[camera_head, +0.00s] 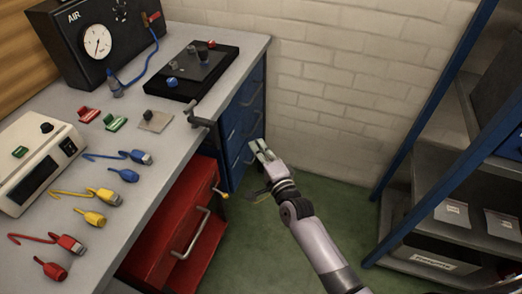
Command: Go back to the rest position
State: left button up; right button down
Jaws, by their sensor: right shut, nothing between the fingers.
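My right gripper (262,151) is shut and empty. Its arm comes in from the lower right, and the gripper hangs over the green floor, to the right of the workbench (150,150) and in front of the blue drawer cabinet (243,125). I cannot tell whether it touches the cabinet. My left gripper is not in view.
The bench carries a black AIR gauge box (97,42), a black fixture plate (192,72), a beige meter (38,160) and several coloured cables. A red cabinet (175,235) stands below. A blue-framed shelf (430,130) stands at right. Green floor (345,215) is clear between.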

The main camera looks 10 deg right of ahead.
jog(key=s+d+f+n+g+h+p, duration=0.1)
jog(key=s+d+f+n+g, duration=0.15)
jog(key=s+f, duration=0.55)
jog(key=s+d+f+n+g, duration=0.1)
jog(key=s+f+n+g, duration=0.25)
jog(key=f, duration=0.95)
jog(key=s+d+f+n+g+h+p, duration=0.1)
jog(key=s+f+n+g, duration=0.15)
jog(key=s+f, duration=0.6)
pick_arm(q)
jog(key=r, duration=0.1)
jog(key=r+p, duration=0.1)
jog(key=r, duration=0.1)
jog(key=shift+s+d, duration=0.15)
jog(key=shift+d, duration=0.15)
pick_arm(e)
jog(key=s+d+f+n+g, duration=0.2)
jog(key=s+f, duration=0.3)
jog(key=s, duration=0.5)
jog(key=s+d+f+n+g+h, duration=0.1)
jog(key=s+d+f+n+g, duration=0.2)
jog(key=s, duration=0.8)
jog(key=s+d+f+n+g+h, duration=0.1)
jog(key=s+d+f+n+g, duration=0.2)
jog(key=s+f, duration=0.5)
jog(key=shift+s+d+n, duration=0.25)
jog(key=shift+s+n, duration=0.4)
jog(key=shift+s, duration=0.55)
